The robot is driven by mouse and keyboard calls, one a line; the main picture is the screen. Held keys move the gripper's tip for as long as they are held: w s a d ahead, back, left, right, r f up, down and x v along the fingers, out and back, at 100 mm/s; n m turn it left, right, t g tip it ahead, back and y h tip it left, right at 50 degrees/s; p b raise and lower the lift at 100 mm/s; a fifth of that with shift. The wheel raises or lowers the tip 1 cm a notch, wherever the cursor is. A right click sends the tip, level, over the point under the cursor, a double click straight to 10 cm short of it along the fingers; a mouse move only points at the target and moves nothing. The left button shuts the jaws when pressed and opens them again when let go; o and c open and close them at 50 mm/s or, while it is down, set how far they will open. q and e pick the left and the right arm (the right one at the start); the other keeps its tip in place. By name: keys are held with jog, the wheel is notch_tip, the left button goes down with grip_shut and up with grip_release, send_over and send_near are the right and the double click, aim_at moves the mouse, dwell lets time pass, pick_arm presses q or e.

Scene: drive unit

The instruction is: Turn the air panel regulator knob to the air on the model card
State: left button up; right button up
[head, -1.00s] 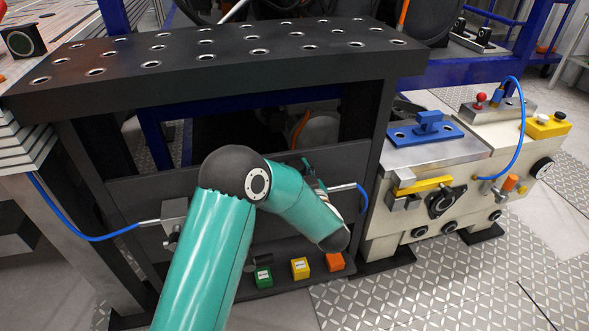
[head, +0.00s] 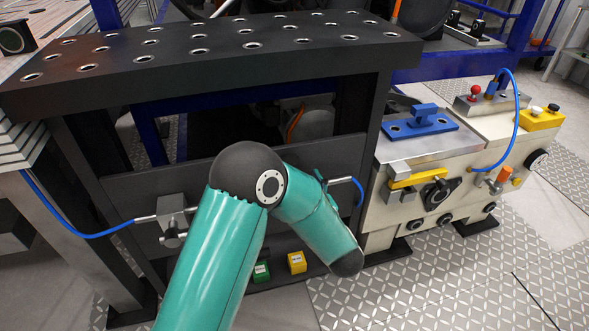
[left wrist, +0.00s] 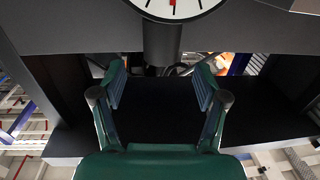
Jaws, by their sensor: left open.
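In the left wrist view, my left gripper (left wrist: 160,100) is open, its two green and grey fingers spread apart. Ahead of it, a dark cylinder (left wrist: 161,42), which looks like the regulator knob, stands below a white dial gauge (left wrist: 174,6) with a red needle. The gauge is cut off by the top edge. The gap between the fingers is empty and the cylinder lies beyond the fingertips. In the head view, my teal left arm covers the middle of the dark panel (head: 135,192), and the knob and gauge are hidden. I cannot make out a model card. My right gripper is not in view.
A black bench top (head: 215,62) with holes overhangs the panel. A green block (head: 261,272) and a yellow block (head: 297,262) sit on the low ledge. A fitting with a blue hose (head: 95,234) is at left. A beige machine (head: 450,160) stands at right.

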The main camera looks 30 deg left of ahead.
pick_arm(q)
jog(key=shift+v, duration=2.35)
jog(key=shift+f, duration=0.1)
